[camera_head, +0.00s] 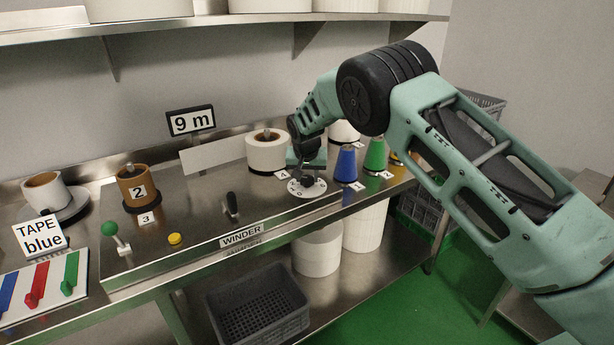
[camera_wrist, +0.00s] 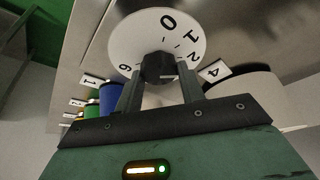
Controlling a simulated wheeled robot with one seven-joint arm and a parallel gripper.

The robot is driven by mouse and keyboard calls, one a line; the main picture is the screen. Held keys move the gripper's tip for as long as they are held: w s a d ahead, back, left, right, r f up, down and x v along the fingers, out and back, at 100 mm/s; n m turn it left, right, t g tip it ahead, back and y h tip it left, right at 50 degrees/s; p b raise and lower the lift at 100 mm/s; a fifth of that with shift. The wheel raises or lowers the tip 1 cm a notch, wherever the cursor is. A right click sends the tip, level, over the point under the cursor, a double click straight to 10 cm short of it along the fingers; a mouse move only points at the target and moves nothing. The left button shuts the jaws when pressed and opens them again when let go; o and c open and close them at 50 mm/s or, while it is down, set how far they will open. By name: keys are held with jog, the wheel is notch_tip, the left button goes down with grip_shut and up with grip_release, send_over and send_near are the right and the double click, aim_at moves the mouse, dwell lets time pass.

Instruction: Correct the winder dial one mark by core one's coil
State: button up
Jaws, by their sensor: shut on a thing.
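The winder dial (camera_head: 296,190) is a white disc at the bench's middle right. In the wrist view the dial (camera_wrist: 130,38) shows the figures 0, 1, 2 and 9 around a black knob (camera_wrist: 160,66). My gripper (camera_wrist: 160,82) is shut on the knob, one finger on each side. In the head view my gripper (camera_head: 306,177) reaches down over the dial and hides part of it. A white coil (camera_head: 266,154) stands behind the dial, with a 4 label by it. A brown core (camera_head: 138,188) marked 2 stands at left, with a 3 label by its base.
Blue (camera_head: 346,166) and green (camera_head: 375,156) cones stand just right of the dial. A black lever (camera_head: 232,204), a yellow button (camera_head: 175,239) and a green-knobbed lever (camera_head: 109,229) are on the panel. Signs read 9 m (camera_head: 191,121) and TAPE blue (camera_head: 42,236).

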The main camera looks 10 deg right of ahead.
jog(key=o, duration=1)
jog(key=shift+c, duration=0.2)
jog(key=b+v, duration=0.4)
jog(key=v, duration=1.3)
jog(key=shift+r, duration=0.25)
